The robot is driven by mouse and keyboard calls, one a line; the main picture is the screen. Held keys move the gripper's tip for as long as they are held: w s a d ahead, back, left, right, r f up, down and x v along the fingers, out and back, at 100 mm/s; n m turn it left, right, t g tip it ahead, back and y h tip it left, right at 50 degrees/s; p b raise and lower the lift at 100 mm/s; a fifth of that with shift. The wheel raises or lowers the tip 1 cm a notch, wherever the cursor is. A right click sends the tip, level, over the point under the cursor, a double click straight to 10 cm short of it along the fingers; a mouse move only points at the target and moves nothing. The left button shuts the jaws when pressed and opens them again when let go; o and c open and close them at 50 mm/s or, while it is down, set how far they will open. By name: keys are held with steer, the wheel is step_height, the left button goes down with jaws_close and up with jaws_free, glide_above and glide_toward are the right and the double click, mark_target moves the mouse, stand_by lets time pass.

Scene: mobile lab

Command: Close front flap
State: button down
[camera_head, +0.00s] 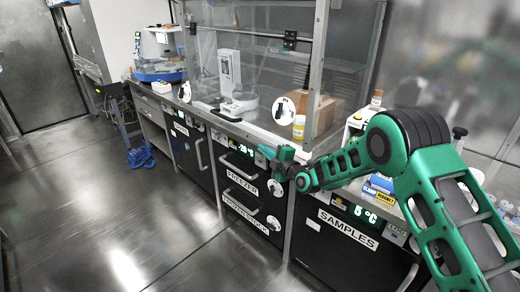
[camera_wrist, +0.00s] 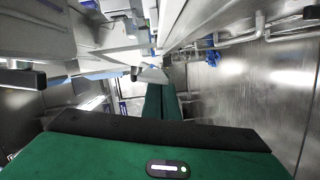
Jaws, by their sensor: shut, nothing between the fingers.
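My gripper (camera_head: 268,153) is in front of the bench edge, above the freezer drawers, at the end of my green arm. In the wrist view its green fingers (camera_wrist: 161,100) are together with nothing between them. A clear-walled enclosure (camera_head: 262,70) with a metal frame stands on the bench behind my gripper. A dark bar with a black handle-like fitting (camera_head: 290,40) crosses its upper part. I cannot tell for certain which panel is the front flap. My gripper looks apart from the enclosure.
A cardboard box (camera_head: 328,112), a white instrument (camera_head: 229,70) and a yellow-labelled bottle (camera_head: 299,127) are in or by the enclosure. Freezer drawers (camera_head: 240,185) and a samples cabinet (camera_head: 335,250) lie below the bench.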

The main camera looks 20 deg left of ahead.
steer(key=w+d+f+n, duration=0.1)
steer(key=w+d, duration=0.1)
steer(key=w, duration=0.4)
steer(key=shift+w+d+f+n+t, duration=0.15)
steer(key=shift+d+f+n+t, duration=0.05)
steer(key=shift+n+t, duration=0.1)
steer(key=shift+a, duration=0.1)
